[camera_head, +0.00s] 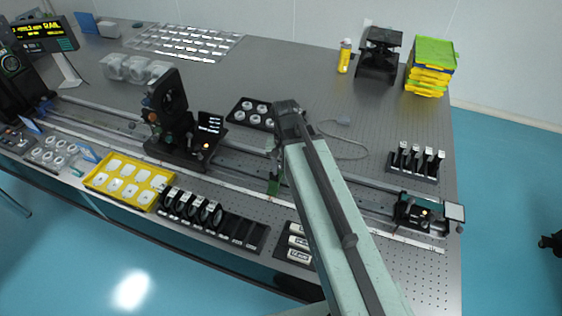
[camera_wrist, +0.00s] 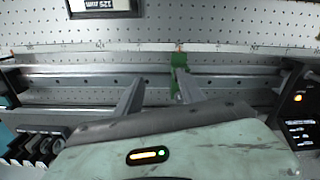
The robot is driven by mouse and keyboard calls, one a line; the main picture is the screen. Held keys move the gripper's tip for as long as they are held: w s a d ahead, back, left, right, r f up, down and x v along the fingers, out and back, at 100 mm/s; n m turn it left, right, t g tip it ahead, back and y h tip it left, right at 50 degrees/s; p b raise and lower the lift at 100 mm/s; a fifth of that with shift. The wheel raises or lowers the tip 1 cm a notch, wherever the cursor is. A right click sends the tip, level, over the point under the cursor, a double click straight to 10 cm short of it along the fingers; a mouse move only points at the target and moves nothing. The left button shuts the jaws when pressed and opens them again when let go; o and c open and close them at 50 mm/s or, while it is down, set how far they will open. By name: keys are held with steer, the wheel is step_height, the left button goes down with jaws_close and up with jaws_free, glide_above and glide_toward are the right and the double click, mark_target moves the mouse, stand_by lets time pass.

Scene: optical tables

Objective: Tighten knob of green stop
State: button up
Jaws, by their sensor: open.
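The green stop (camera_wrist: 179,61) sits on the near rail in the wrist view, a small upright green piece. It also shows in the head view (camera_head: 273,186), just left of my arm. My gripper (camera_wrist: 159,77) is open, with its two fingers spread over the rail and nothing between them. The right fingertip overlaps the lower part of the stop in the picture; I cannot tell whether they touch. The left fingertip is well to the left of the stop. The stop's knob is not clearly distinguishable and may be partly hidden by the right finger.
The long rail (camera_wrist: 85,81) runs across the table. A black mount (camera_head: 178,140) stands on it at left, and a small device (camera_head: 415,213) at right. A yellow tray (camera_head: 130,183) and black lens racks line the front edge. The rail beside the stop is clear.

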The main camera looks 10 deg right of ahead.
mark_target(280, 165)
steer(key=w+m, duration=0.2)
steer(key=m, duration=0.2)
steer(key=w+m, duration=0.3)
steer(key=m, duration=0.1)
steer(key=w+m, duration=0.3)
steer(key=m, duration=0.2)
steer(key=shift+d+r, duration=0.2)
steer(key=m, duration=0.1)
steer(key=w+m, duration=0.1)
steer(key=m, duration=0.1)
steer(key=shift+w, duration=0.1)
step_height(280, 165, down, 8)
steer(key=b, duration=0.7)
steer(key=shift+b, duration=0.35)
steer(key=shift+r, duration=0.1)
jaws_close()
steer(key=shift+d, duration=0.25)
steer(key=shift+a, duration=0.2)
